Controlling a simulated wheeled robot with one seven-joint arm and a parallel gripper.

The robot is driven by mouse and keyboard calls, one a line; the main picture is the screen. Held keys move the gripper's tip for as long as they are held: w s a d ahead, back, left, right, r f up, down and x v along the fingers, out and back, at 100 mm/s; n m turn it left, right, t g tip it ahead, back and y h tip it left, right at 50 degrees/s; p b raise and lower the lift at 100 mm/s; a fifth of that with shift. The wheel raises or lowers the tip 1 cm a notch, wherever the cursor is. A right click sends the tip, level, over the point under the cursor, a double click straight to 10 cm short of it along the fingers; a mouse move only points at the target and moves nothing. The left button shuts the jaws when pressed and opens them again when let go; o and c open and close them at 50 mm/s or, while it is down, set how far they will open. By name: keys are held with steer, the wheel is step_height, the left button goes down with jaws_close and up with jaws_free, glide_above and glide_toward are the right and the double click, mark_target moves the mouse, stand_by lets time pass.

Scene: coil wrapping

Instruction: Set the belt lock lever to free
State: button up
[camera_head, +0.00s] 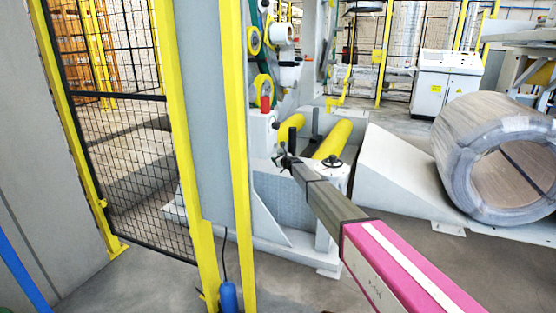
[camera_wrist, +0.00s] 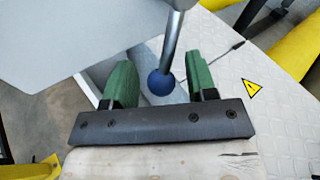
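In the wrist view, a lever with a grey metal rod and a dark blue ball knob (camera_wrist: 161,83) comes down from the top. I take it to be the belt lock lever; no label shows its position. My gripper (camera_wrist: 161,85) is open, with a green finger on each side of the knob in the picture. Gaps show between the knob and both fingers, and I cannot tell its exact depth. In the head view my gripper (camera_head: 285,160) is small and dark, at the machine's grey front, and the blue knob cannot be made out.
A handwheel (camera_head: 333,162) and yellow rollers (camera_head: 334,139) are close to my gripper's right. A yellow-framed fence (camera_head: 130,150) stands left. A wrapped coil (camera_head: 490,155) lies right, beyond a sloped grey ramp (camera_head: 390,172). A warning sticker (camera_wrist: 252,88) marks the light patterned plate.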

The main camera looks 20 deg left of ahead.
steer(key=shift+d, duration=0.1)
steer(key=v, duration=1)
steer(key=shift+s+d, duration=0.25)
steer(key=shift+r, duration=0.1)
